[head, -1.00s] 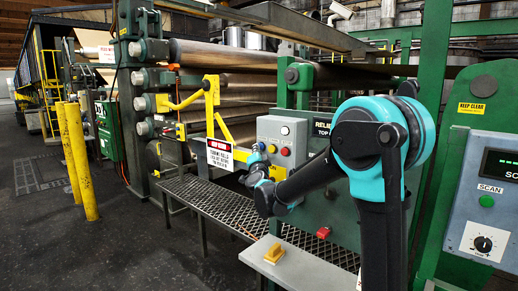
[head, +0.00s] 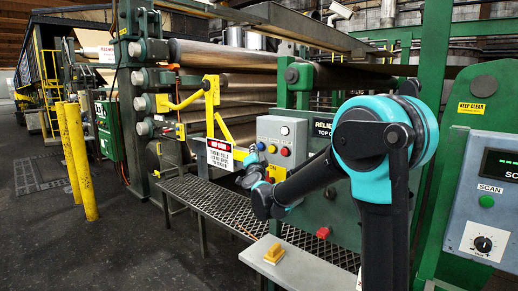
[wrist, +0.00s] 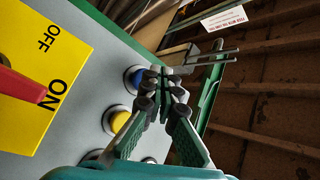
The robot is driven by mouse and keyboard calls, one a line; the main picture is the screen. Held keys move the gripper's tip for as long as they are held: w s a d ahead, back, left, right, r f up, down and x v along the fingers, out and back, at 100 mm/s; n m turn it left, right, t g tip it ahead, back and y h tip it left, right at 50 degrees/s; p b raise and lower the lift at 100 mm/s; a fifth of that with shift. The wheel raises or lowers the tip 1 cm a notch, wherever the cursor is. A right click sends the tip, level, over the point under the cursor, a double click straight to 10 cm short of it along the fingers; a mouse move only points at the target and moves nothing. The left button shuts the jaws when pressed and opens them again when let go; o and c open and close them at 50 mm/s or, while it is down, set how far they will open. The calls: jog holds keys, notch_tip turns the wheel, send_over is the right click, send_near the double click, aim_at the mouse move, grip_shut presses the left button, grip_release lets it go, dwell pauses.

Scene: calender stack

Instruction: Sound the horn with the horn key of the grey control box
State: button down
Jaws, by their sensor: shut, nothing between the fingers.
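The grey control box (head: 302,130) stands mid-view in the head view, with a white button (head: 284,131), a yellow button (head: 272,149) and a red button (head: 285,152). In the wrist view the box face shows a blue button (wrist: 134,78), a yellow button (wrist: 118,120) and a yellow OFF/ON plate (wrist: 42,62) with a red handle (wrist: 22,86). No horn label is readable. My gripper (head: 249,160) is beside the box's lower left. In the wrist view its shut, empty fingertips (wrist: 163,80) appear close to the blue button; contact cannot be told.
A yellow bracket with a red-and-white sign (head: 219,154) stands left of the box. A mesh platform (head: 215,203) lies below. The SCAN panel (head: 488,195) is at right. Open floor lies left.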

jog(key=shift+s+a, duration=0.1)
jog(key=s+a, duration=0.1)
jog(key=s, duration=0.1)
jog(key=s+a, duration=0.1)
jog(key=a, duration=0.1)
jog(key=shift+s, duration=0.4)
dwell(0.6)
